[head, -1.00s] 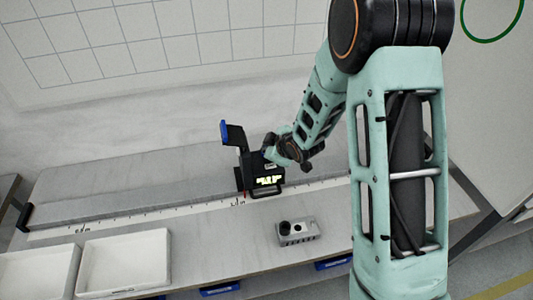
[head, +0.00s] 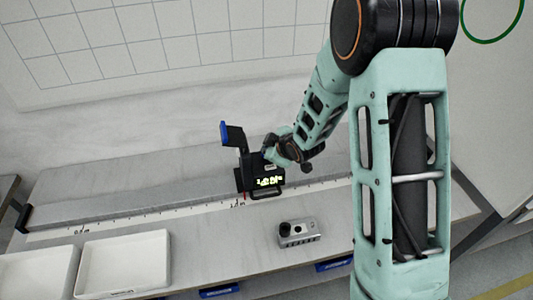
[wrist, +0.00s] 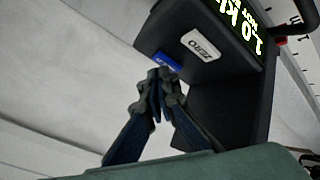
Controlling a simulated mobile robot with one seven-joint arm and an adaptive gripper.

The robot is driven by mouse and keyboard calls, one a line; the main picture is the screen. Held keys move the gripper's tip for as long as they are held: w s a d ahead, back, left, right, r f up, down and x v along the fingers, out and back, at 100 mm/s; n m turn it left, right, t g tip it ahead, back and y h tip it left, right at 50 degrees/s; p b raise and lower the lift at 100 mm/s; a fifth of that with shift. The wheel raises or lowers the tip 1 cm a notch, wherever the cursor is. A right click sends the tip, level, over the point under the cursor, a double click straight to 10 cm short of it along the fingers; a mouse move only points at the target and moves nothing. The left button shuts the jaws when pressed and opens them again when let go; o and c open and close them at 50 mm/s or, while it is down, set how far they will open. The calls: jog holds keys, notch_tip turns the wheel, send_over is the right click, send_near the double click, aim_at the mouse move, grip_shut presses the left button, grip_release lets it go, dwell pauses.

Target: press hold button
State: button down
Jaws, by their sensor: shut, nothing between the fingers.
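A black instrument (head: 247,174) with a lit green-yellow display stands at the ruler on the bench in the head view. The wrist view shows its display (wrist: 238,20), a white ZERO button (wrist: 201,45) and a blue button (wrist: 167,62) beside it, partly hidden by my fingertips. The blue button's label cannot be read. My gripper (wrist: 165,83) is shut and empty, its fingertips right at the blue button; I cannot tell whether they touch it. In the head view my gripper (head: 269,149) is at the instrument's upper right side, partly hidden.
A blue-ended lever (head: 226,133) rises from the instrument's left. A grey metal block with holes (head: 298,234) lies in front on the bench. Two white trays (head: 125,234) stand at the front left. The bench is clear between the trays and instrument.

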jog(key=shift+r, duration=0.55)
jog(key=shift+r+p, duration=1.85)
jog(key=shift+r, duration=0.7)
